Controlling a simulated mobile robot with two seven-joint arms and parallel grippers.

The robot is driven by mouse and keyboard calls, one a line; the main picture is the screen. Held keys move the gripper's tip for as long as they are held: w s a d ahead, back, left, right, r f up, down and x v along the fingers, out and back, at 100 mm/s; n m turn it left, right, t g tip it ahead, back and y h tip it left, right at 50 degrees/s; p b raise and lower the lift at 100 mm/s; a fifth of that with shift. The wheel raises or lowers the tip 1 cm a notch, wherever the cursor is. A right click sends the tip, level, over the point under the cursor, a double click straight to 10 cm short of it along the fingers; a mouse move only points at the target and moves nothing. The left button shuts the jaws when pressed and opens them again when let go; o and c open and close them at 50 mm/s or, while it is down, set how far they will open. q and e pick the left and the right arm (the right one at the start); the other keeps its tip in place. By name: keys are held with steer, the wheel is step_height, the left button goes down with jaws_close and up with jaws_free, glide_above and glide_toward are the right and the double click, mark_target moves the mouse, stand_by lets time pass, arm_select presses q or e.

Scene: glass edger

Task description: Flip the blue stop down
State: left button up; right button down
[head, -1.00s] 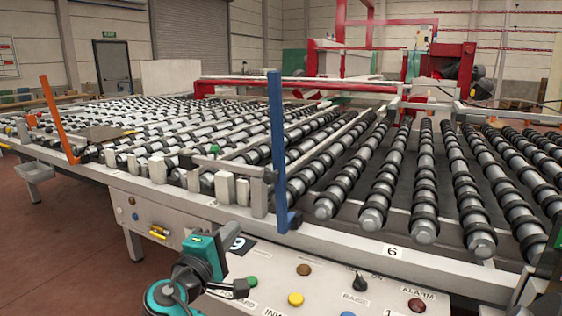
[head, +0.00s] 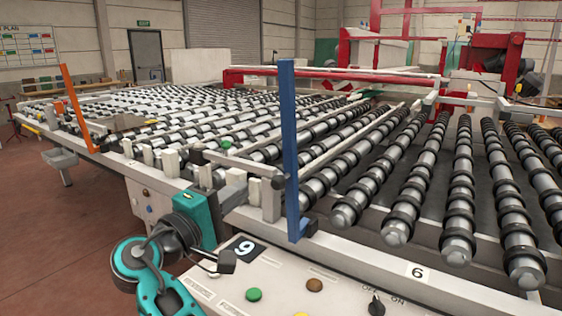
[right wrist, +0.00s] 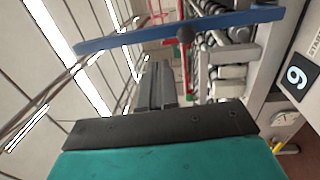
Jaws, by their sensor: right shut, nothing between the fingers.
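The blue stop (head: 290,150) stands upright at the front rail of the roller conveyor in the head view. It also crosses the top of the right wrist view as a long blue bar (right wrist: 240,20). My right gripper (head: 238,192) is in front of the rail, left of the blue stop and apart from it. In the right wrist view its dark fingers (right wrist: 158,85) are together and empty, with the blue bar beyond their tips. My left gripper is not in view.
An orange stop (head: 75,108) stands tilted farther left on the rail. A control panel (head: 275,268) with buttons and a black 9 label (head: 244,248) lies below the rail. White posts (head: 170,160) line the rail.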

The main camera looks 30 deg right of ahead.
mark_target(287, 156)
steer(key=p+x, duration=0.2)
steer(key=x, duration=1.2)
steer(key=shift+w, duration=0.1)
